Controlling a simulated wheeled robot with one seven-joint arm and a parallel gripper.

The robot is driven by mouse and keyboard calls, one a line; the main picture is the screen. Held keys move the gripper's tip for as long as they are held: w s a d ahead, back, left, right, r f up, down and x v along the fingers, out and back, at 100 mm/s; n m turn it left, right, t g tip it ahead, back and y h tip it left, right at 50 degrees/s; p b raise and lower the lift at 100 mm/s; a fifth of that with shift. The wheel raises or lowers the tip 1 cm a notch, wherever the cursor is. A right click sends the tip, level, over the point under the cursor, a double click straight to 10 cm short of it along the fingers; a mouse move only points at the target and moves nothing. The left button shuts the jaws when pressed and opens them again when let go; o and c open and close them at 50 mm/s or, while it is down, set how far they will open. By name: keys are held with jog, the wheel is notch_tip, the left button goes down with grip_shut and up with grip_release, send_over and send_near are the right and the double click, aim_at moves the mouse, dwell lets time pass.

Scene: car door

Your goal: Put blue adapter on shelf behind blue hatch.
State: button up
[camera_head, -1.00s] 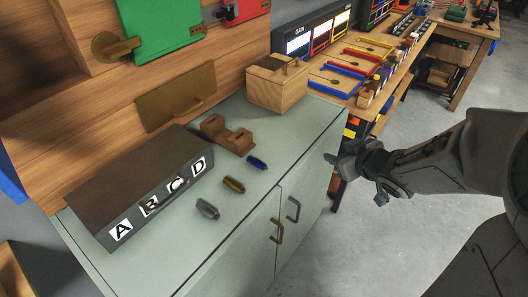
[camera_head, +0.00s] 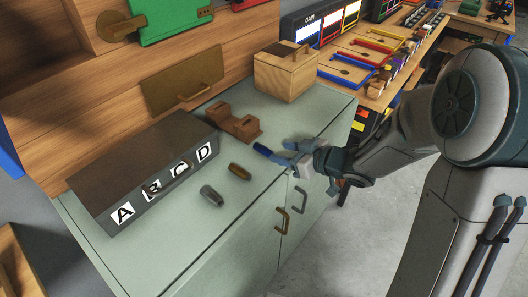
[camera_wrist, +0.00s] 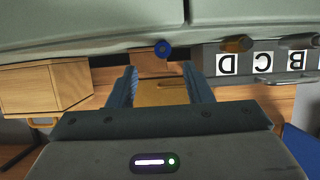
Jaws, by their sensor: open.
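The blue adapter (camera_head: 263,150) lies on the pale green cabinet top near its front edge. My gripper (camera_head: 284,153) is open beside it, its fingers pointing at the adapter from the right. In the wrist view the picture is upside down; the adapter (camera_wrist: 162,48) shows end-on beyond and between the open fingers (camera_wrist: 160,82). The jaws do not hold it. A blue panel (camera_head: 10,150) shows only as an edge at the far left; I cannot tell whether it is the blue hatch. No shelf behind it is visible.
A brass adapter (camera_head: 240,172) and a grey one (camera_head: 211,196) lie nearby. Behind stand a brown block (camera_head: 233,123), a lettered box (camera_head: 140,170) and a wooden box (camera_head: 287,72). A green hatch (camera_head: 172,18) and a brass panel (camera_head: 185,80) are on the wooden wall.

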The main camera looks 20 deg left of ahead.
aim_at(270, 151)
jog(key=b+x, duration=0.1)
jog(key=x, duration=0.4)
jog(key=shift+s+a+f, duration=0.1)
jog(key=shift+a, duration=0.1)
grip_shut()
